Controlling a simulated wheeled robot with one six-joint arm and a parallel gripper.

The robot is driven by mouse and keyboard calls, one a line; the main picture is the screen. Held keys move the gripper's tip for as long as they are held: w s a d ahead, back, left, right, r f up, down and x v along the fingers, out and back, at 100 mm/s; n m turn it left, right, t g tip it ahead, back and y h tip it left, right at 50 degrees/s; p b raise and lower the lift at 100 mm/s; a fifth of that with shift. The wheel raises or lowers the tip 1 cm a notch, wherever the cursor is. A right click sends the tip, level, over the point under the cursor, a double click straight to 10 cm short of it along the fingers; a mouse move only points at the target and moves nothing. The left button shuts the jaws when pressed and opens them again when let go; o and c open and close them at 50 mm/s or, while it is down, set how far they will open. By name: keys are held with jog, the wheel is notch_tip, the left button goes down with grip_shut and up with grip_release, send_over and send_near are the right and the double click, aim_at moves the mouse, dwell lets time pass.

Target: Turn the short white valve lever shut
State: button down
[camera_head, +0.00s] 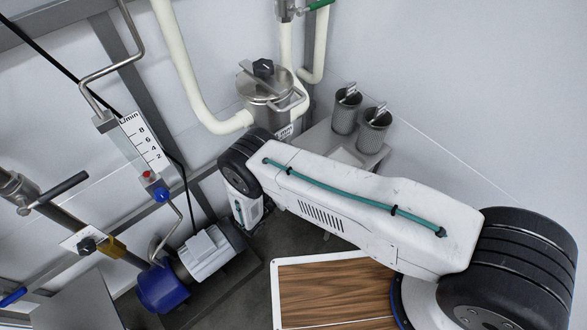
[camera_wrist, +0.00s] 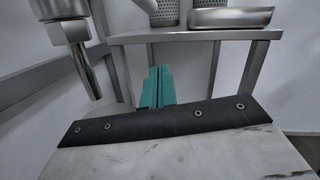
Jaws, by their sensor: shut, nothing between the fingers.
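My gripper shows in the wrist view, with its teal fingers (camera_wrist: 157,86) together and nothing between them. In the head view my own arm covers the gripper. I cannot make out a short white lever in either view. In the wrist view a steel fitting with a thin rod or spout (camera_wrist: 80,55) hangs at the left, apart from the fingers. In the head view a steel tank (camera_head: 262,88) with a black knob on its lid stands behind my arm, and part of its lower side is hidden.
A steel stand (camera_wrist: 190,36) holds a perforated basket and tray beyond the fingers. Two steel canisters (camera_head: 345,112) stand right of the tank. A green-handled valve (camera_head: 313,6) is at the top, a black-handled valve (camera_head: 58,192) at the left. A blue pump (camera_head: 163,287) stands low left.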

jog(key=s+a+f, duration=0.3)
jog(key=shift+s+a+f, duration=0.2)
jog(key=shift+s+f, duration=0.1)
jog(key=c, duration=1.8)
grip_release()
jog(key=shift+s+a+f, duration=0.15)
jog(key=o, duration=0.5)
jog(key=shift+n, duration=0.3)
jog(key=shift+c, duration=0.2)
jog(key=d+r+n+t+y, duration=0.45)
jog(key=r+n+y, duration=0.7)
jog(key=n, duration=0.75)
jog(key=shift+n+h, duration=0.4)
jog(key=shift+h, duration=0.05)
jog(key=w, duration=0.2)
jog(key=w+d, duration=0.1)
jog(key=w, duration=0.2)
jog(key=w+d, duration=0.1)
jog(key=w, duration=0.2)
jog(key=shift+r, duration=0.25)
